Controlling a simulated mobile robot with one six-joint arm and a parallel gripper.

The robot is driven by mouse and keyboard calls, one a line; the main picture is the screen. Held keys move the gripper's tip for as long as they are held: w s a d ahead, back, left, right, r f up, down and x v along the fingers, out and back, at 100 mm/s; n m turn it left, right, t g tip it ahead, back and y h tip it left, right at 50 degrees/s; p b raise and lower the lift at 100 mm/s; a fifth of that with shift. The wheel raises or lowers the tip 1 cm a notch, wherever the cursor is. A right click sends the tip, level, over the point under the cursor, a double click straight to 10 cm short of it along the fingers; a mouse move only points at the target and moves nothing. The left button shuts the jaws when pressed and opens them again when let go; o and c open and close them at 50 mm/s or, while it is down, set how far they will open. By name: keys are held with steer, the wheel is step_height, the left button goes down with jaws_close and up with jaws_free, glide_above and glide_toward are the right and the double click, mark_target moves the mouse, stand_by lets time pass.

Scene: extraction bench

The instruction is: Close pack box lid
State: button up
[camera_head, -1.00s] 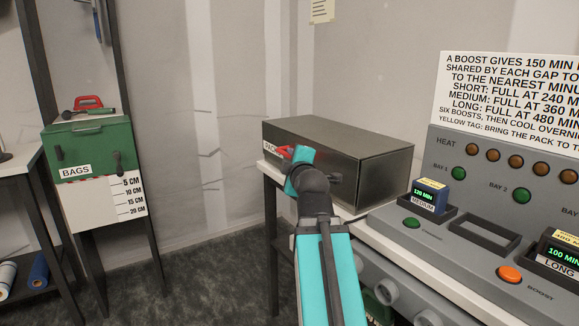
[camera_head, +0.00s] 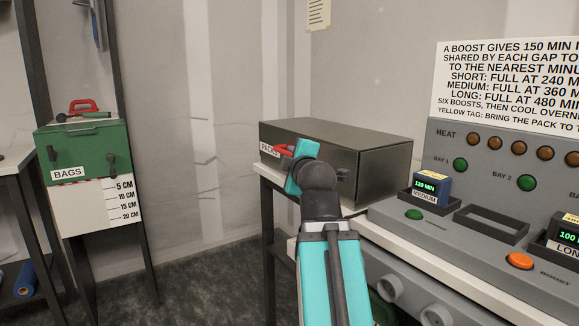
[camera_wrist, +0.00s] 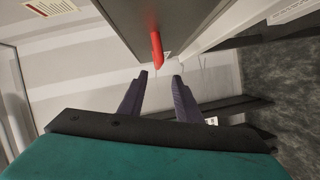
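The pack box (camera_head: 365,145) is a dark metal box with a white label on its left front, on the bench in the middle of the head view. Its top (camera_head: 335,131) looks flat, with no open gap visible. A red handle (camera_head: 284,149) sticks out from its front, partly hidden by my teal wrist. The handle also shows in the wrist view (camera_wrist: 157,50). My gripper (camera_wrist: 160,74) is open and empty, its two dark fingers apart just short of the handle's end. The fingers are hidden in the head view.
A grey heating console (camera_head: 480,200) with a medium pack (camera_head: 430,189) in a bay stands close on the right. A green BAGS box (camera_head: 85,150) stands on the left with tools on top. The floor between is clear.

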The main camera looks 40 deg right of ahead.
steer(key=shift+b+v, duration=0.8)
steer(key=shift+v, duration=0.1)
